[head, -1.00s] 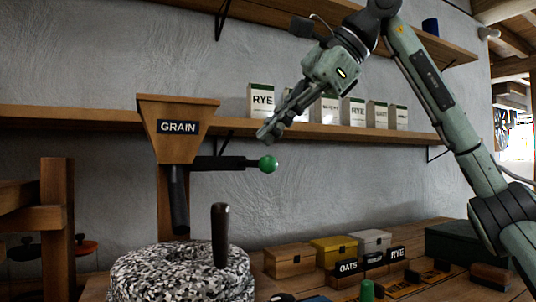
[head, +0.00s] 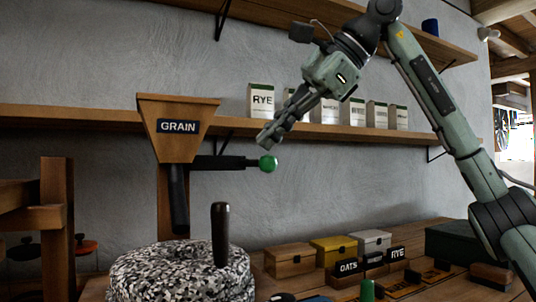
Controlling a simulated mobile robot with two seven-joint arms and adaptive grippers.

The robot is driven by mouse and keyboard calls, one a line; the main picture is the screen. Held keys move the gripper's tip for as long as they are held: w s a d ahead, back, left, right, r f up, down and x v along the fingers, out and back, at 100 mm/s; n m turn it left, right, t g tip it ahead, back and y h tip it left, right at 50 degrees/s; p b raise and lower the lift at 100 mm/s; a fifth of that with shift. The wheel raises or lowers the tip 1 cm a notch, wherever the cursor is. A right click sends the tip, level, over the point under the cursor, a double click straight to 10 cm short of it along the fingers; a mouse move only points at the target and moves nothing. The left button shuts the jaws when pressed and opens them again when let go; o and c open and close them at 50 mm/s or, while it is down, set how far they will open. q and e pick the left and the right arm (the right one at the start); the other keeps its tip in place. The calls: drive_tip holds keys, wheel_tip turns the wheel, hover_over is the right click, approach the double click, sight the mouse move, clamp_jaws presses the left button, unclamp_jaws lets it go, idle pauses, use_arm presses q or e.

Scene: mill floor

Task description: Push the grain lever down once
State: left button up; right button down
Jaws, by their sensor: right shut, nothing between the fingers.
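The wooden grain hopper (head: 178,146) carries a dark GRAIN label and stands at the left of the head view. Its lever (head: 225,162) is a black bar that sticks out level to the right and ends in a green ball knob (head: 268,163). My right gripper (head: 265,141) is shut and empty, its fingers pointing down and left. In the picture its tips are just above the green knob, with a small gap between them. How far apart they are in depth I cannot tell. My left gripper is not in view.
A speckled millstone (head: 182,272) with an upright dark handle (head: 220,234) is below the hopper. Small boxes and label blocks (head: 348,267) stand on the table to the right. A shelf (head: 75,117) with several cartons (head: 261,100) runs behind my right gripper.

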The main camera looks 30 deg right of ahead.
sight(273, 161)
drive_tip(key=shift+f+b, duration=1.5)
drive_tip(key=shift+f, duration=0.9)
idle(1.8)
drive_tip(key=shift+r, duration=0.15)
idle(0.4)
drive_tip(key=shift+r+p, duration=2.7)
drive_tip(key=shift+p, duration=0.2)
wheel_tip(273, 161, up, 3)
drive_tip(key=shift+f+p, duration=0.15)
drive_tip(key=shift+p, duration=0.9)
drive_tip(key=shift+r, duration=1.1)
